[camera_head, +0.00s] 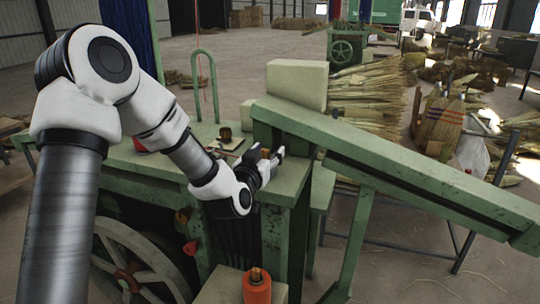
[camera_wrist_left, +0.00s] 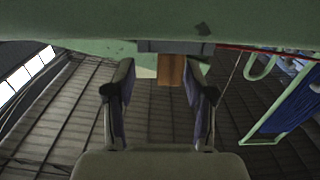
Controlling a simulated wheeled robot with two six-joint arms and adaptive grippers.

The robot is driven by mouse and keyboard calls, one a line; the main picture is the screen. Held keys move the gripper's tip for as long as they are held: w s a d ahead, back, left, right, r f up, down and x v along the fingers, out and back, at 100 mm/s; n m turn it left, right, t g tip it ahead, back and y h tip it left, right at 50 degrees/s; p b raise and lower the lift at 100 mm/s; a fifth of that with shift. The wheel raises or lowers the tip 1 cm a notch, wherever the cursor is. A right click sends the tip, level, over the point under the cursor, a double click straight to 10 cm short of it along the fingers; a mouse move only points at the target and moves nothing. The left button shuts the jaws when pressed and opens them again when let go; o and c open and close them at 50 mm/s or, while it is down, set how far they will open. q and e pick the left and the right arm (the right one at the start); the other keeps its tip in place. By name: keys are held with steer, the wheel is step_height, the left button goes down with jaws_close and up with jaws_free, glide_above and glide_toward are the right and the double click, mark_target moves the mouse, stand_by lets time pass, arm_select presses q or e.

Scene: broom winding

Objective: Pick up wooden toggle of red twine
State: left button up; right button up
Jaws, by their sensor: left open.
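The wooden toggle (camera_wrist_left: 171,70) is a small brown block. In the left wrist view it hangs below a green edge, between the fingertips of my left gripper (camera_wrist_left: 159,72), nearer the right finger, with gaps on both sides. How deep it sits between the fingers is unclear. In the head view a small part of the toggle (camera_head: 265,153) shows beside my left gripper (camera_head: 272,158), at the green machine's top edge. The fingers are apart. Red twine (camera_wrist_left: 262,47) runs right along the green edge in the wrist view. My right gripper is out of view.
The green machine (camera_head: 292,178) lies close under the gripper, with a sloping green beam (camera_head: 400,170) to the right. A pale block (camera_head: 297,84) stands behind. An orange spool (camera_head: 257,288) stands in front. A green hoop (camera_head: 206,82) rises at the back left.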

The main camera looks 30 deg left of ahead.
arm_select(q)
steer(key=shift+s+a, duration=0.4)
steer(key=c, duration=0.4)
steer(key=shift+s+a, duration=0.15)
steer(key=shift+a, duration=0.05)
steer(key=c, duration=0.6)
steer(key=shift+w+d, duration=0.25)
steer(key=shift+d, duration=0.05)
